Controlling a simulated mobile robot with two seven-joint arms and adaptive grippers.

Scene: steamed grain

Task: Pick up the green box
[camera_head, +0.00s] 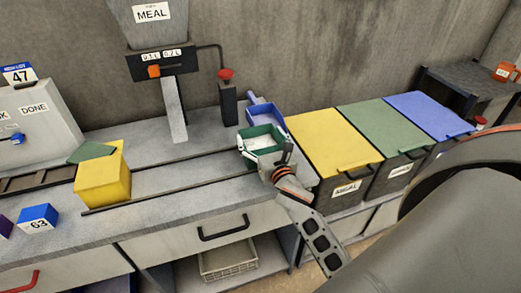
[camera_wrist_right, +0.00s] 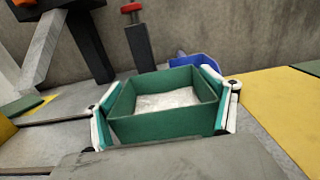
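The green box (camera_head: 257,148) is an open-topped container with white grainy stuff inside. It sits at the right end of the grey counter, left of the yellow-lidded bin. It also fills the middle of the right wrist view (camera_wrist_right: 164,124). My right gripper (camera_head: 264,152) is around the box, with one finger along its left side and one along its right side in the wrist view. The fingers appear to press on both side walls. I cannot tell whether the box is lifted off the counter. My left gripper is not in view.
A blue container (camera_head: 265,113) stands just behind the green box. Yellow (camera_head: 335,140), green (camera_head: 385,127) and blue (camera_head: 430,113) lidded bins stand to the right. A yellow box (camera_head: 103,182) and a blue box numbered 63 (camera_head: 38,217) sit on the left. A meal dispenser (camera_head: 160,62) stands behind.

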